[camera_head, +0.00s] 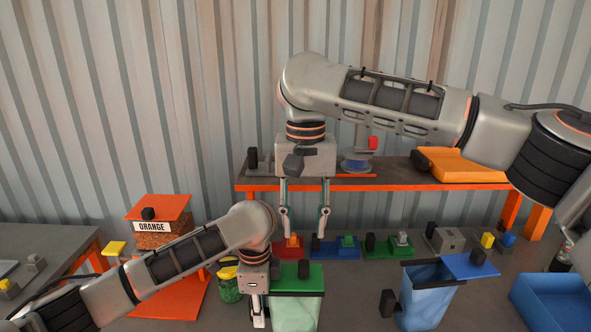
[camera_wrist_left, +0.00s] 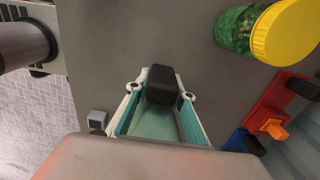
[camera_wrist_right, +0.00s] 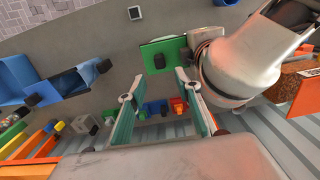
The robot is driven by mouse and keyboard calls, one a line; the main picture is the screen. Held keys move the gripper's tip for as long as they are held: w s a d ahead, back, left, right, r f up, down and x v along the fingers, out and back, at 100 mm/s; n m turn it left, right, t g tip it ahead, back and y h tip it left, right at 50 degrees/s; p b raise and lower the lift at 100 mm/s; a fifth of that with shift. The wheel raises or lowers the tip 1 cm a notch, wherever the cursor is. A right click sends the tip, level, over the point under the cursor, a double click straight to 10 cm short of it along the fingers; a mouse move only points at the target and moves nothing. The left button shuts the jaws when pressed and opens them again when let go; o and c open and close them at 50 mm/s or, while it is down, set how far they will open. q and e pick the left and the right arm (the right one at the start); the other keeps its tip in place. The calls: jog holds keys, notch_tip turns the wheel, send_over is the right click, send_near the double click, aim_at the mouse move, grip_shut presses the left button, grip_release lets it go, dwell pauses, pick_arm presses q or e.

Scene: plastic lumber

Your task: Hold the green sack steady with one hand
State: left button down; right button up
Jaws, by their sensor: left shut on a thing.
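The green sack (camera_head: 293,314) stands at the front middle of the table, with a green panel (camera_head: 300,276) at its top. My left gripper (camera_head: 259,317) is at the sack's left side. In the left wrist view, its fingers (camera_wrist_left: 162,92) are shut on the black handle (camera_wrist_left: 163,82) of the sack, and pale green sack cloth (camera_wrist_left: 155,125) shows below the handle. My right gripper (camera_head: 305,230) is open and empty above the table behind the sack. In the right wrist view, the green panel (camera_wrist_right: 163,50) shows beyond its spread fingers (camera_wrist_right: 160,93).
A blue sack (camera_head: 424,302) with a blue panel (camera_head: 472,265) stands to the right, beside a blue bin (camera_head: 550,300). A yellow-lidded jar (camera_head: 229,288) is at left. Small coloured blocks (camera_head: 345,247) line the back below an orange shelf (camera_head: 380,182).

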aim_at(304, 263)
notch_tip(304, 263, down, 10)
jog(key=shift+f, duration=0.2)
dwell(0.3)
grip_shut()
